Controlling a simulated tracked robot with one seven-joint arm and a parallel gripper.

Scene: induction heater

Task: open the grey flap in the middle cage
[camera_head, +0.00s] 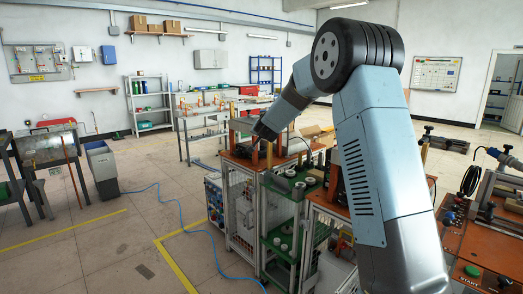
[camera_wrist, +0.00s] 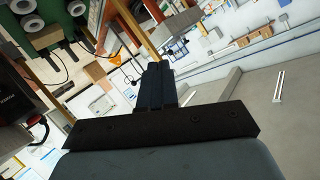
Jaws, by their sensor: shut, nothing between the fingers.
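The mesh-sided cage (camera_head: 240,205) stands near the centre of the head view, under an orange worktop (camera_head: 243,158). I cannot pick out the grey flap for certain in either view. My arm reaches over the worktop from the right. My gripper (camera_head: 262,131) shows small and dark above the worktop in the head view. In the wrist view my gripper (camera_wrist: 158,72) has its dark fingers together, with nothing visible between them. No contact with the cage shows.
Green shelves with white rings (camera_head: 283,231) stand right of the cage. Another orange worktop with a clamp and a START button (camera_head: 472,270) is at the right. A blue hose (camera_head: 190,231) lies on the floor. The floor left of the cage is mostly clear.

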